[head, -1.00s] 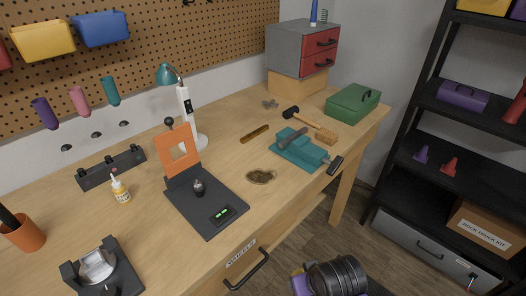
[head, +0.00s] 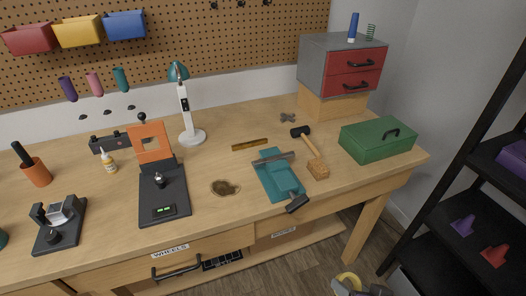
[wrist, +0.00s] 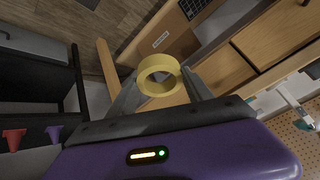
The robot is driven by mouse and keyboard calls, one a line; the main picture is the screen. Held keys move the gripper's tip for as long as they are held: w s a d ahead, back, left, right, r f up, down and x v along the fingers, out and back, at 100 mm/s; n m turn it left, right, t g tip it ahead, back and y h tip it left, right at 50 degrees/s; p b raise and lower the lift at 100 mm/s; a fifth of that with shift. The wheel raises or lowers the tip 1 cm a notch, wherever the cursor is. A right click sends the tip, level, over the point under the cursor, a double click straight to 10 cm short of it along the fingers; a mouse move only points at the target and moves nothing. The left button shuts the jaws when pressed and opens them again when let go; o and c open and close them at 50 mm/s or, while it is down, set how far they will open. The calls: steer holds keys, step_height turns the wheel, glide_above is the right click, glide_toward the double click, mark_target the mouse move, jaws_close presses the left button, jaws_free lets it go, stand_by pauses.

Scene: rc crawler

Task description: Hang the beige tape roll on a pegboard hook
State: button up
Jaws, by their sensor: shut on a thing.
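The beige tape roll (wrist: 158,61) is a pale yellow ring held between the two fingers of my gripper (wrist: 160,79) in the wrist view. My gripper is shut on it, and its open hole shows. In the head view the tape roll (head: 349,276) shows at the bottom edge, right of the middle, with only part of my gripper beside it. It is in front of the workbench, away from the wall. The pegboard (head: 180,50) is on the back wall, with several small dark hooks (head: 240,4) cut by the top edge.
The workbench (head: 300,215) carries a lamp (head: 190,120), a black stand with an orange frame (head: 150,155), a teal vise (head: 275,178), a mallet (head: 312,160), a green toolbox (head: 378,140) and a drawer cabinet (head: 342,68). Bins hang left. A dark shelf (head: 440,200) stands right.

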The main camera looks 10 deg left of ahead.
steer(key=w+a+r+m+t+y+p, duration=0.15)
steer(key=a+r, duration=0.25)
steer(key=r, duration=0.8)
steer(key=w+a+r+m+t+p, duration=0.1)
steer(key=a+r+t+p, duration=0.2)
steer(key=r, duration=0.8)
steer(key=w+a+r+m+t+p, duration=0.1)
steer(key=a+r+m+t, duration=0.3)
steer(key=r, duration=0.8)
steer(key=s+a+r+t+y, duration=0.1)
steer(key=s+r+t, duration=0.2)
steer(key=r, duration=1)
steer(key=shift+s+a+t, duration=0.2)
steer(key=shift+s+t, duration=0.15)
steer(key=shift+t, duration=0.1)
steer(key=shift+y, duration=0.25)
steer(key=shift+r, duration=0.1)
